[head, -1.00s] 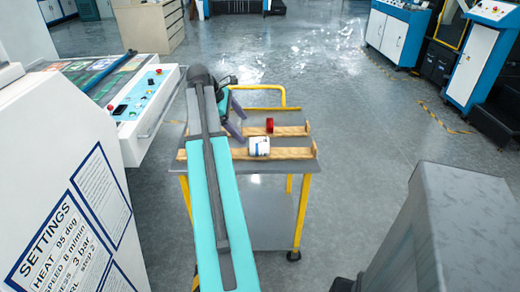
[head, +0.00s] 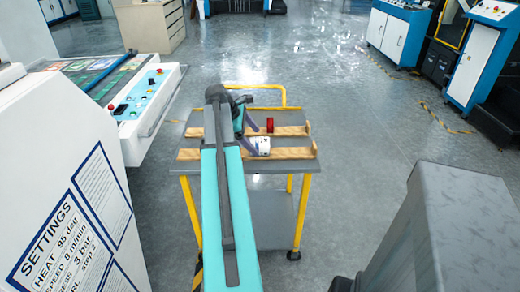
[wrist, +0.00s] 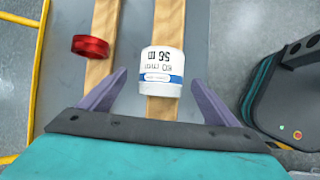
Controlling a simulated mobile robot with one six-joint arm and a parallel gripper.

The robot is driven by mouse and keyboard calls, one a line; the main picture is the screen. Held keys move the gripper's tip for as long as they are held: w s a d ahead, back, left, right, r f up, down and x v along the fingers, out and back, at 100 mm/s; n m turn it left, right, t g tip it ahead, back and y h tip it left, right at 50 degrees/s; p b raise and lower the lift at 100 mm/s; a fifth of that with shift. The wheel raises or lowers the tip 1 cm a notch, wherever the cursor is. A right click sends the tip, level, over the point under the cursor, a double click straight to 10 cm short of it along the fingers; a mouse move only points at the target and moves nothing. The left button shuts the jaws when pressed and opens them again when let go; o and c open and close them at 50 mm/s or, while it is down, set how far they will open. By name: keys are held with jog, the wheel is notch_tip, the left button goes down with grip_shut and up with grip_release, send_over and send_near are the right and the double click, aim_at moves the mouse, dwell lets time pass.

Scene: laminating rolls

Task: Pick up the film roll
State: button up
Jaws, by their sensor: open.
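The film roll (head: 262,146) is white with a blue band and printed text. It rests on the front wooden rail of the cart in the head view. In the wrist view the roll (wrist: 162,72) lies on the rail just ahead of and between the fingertips. My gripper (wrist: 158,85) is open, with one purple finger on either side of the roll's near end and a gap on each side. In the head view my gripper (head: 251,141) is at the roll's left and partly covers it.
A small red roll (head: 270,125) sits on the rear wooden rail (head: 290,131). The grey cart (head: 190,166) has a yellow frame and handle. A white machine (head: 60,180) stands close on the left, a grey block (head: 455,230) at the right. The floor right of the cart is clear.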

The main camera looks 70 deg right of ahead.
aim_at(258, 142)
jog(key=shift+s+p+x, duration=0.25)
jog(key=shift+p+x, duration=0.05)
jog(key=shift+x, duration=2.25)
jog(key=shift+a, duration=0.2)
jog(key=c, duration=1.3)
